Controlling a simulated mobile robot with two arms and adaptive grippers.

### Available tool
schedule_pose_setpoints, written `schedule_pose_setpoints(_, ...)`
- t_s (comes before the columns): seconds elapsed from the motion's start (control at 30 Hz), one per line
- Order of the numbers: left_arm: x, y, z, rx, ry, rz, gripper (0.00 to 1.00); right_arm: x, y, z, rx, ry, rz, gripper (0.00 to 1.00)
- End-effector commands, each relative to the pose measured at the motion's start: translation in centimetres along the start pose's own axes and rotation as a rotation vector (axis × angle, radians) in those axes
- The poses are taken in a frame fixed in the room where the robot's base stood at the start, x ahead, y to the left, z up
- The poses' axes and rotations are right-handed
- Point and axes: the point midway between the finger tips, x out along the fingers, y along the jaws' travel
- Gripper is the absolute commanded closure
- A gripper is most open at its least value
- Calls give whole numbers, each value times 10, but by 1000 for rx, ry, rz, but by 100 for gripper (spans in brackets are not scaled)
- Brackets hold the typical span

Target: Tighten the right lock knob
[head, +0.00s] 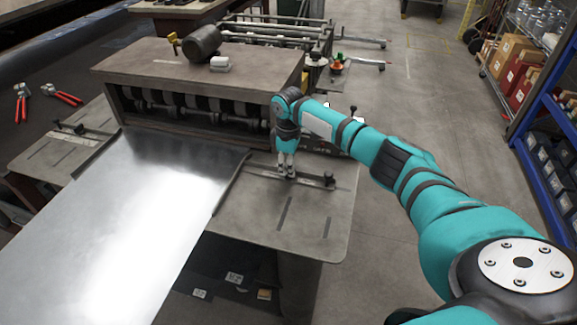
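My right gripper (286,171) points down over the right guide bar (312,182) on the right side table of the forming machine. Its fingertips are at or just above the bar, close together. I cannot tell whether a knob is between them. A small black knob (329,177) stands upright at the bar's right end, a little to the right of the fingertips and apart from them. A metal sheet (130,230) lies on the machine's infeed, to the left of the bar. My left gripper is not in view.
The machine housing (200,78) rises behind my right gripper. The right side table (260,217) has slots and free room in front of the bar. On the left side are another guide knob (79,129) and red-handled tools (66,97). A blue shelf (540,130) stands far right.

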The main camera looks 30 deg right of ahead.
Motion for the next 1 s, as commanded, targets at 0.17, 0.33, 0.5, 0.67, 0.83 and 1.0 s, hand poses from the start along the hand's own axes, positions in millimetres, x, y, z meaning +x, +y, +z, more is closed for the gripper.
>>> schedule_pose_setpoints(0.17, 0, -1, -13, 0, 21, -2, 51, 0, 0, 0, 0, 0, 0, 100)
schedule_pose_setpoints(0.33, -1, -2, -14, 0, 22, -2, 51, -1, 0, 0, 3, 1, 0, 100)
schedule_pose_setpoints(0.5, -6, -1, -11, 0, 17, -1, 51, -2, 0, -1, 32, 2, -1, 100)
schedule_pose_setpoints(0.67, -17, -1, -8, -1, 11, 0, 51, -4, 0, 0, 107, 1, -3, 100)
schedule_pose_setpoints(0.83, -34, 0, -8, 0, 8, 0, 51, -5, -1, -1, 236, 2, -3, 100)
schedule_pose_setpoints(1.0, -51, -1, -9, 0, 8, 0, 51, -6, -1, -1, 395, 1, -4, 100)
